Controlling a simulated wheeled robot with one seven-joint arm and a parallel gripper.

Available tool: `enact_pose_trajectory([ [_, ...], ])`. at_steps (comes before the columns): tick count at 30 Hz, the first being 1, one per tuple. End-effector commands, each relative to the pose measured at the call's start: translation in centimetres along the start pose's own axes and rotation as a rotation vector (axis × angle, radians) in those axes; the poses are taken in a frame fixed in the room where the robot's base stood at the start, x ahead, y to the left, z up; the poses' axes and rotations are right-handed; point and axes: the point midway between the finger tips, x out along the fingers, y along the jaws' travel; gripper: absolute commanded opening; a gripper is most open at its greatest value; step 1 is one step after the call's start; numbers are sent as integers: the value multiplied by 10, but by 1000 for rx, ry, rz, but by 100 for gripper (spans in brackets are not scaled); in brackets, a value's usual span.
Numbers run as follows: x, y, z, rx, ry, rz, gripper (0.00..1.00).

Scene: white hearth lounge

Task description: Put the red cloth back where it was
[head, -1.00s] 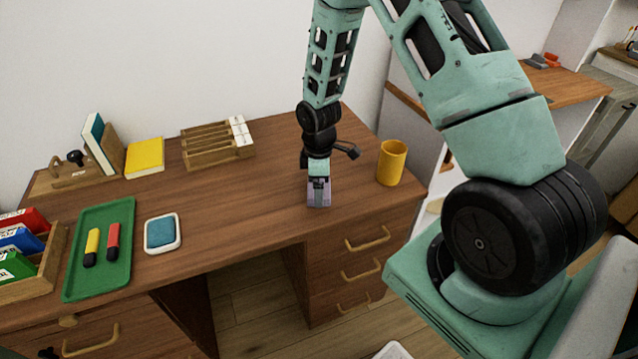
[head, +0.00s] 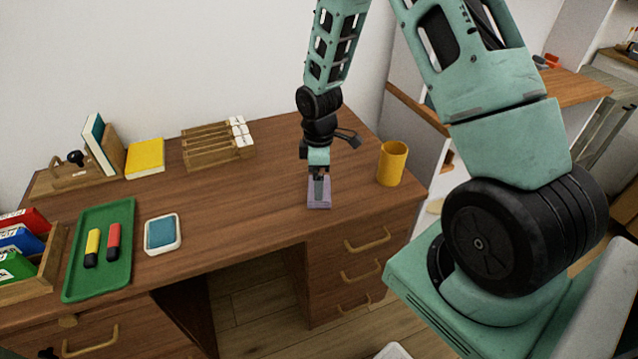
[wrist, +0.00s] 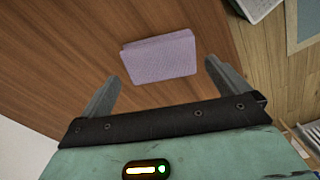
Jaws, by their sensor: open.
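No red cloth shows in either view. A lilac, flat-sided block or folded cloth (head: 319,202) lies on the brown desk (head: 262,190) near its front edge, above the drawers. It also shows in the wrist view (wrist: 160,57), lying between and just beyond my fingertips. My gripper (head: 319,184) is just above it with its fingers pointing down. In the wrist view my gripper (wrist: 164,74) is open, with one finger on each side and nothing held. Whether the fingers touch the lilac thing, I cannot tell.
A yellow mug (head: 391,163) stands right of my gripper. A green tray (head: 78,268) with two markers and a teal-topped white pad (head: 162,234) are at left. A wooden card rack (head: 215,150) and yellow book (head: 145,158) stand behind. The desk's middle is clear.

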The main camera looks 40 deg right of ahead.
Motion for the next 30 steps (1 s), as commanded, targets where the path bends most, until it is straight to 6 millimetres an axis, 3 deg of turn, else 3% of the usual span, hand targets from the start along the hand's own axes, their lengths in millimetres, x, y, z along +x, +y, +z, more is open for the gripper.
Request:
enact_pose_trajectory([
  [3, -29, 1, 0, 1, 3, 5, 100],
  [9, -65, 0, 0, 1, 2, 4, 100],
  [14, -81, 0, 0, 1, 0, 1, 100],
  [17, -91, -10, -9, 1, 5, 2, 100],
  [20, -112, -46, -35, 18, 17, 0, 100],
  [23, -142, -113, -65, 52, 33, -7, 100],
  [24, -153, -144, -73, 69, 38, -12, 100],
  [27, -176, -218, -78, 116, 43, -23, 100],
  [30, -190, -277, -68, 159, 43, -31, 100],
])
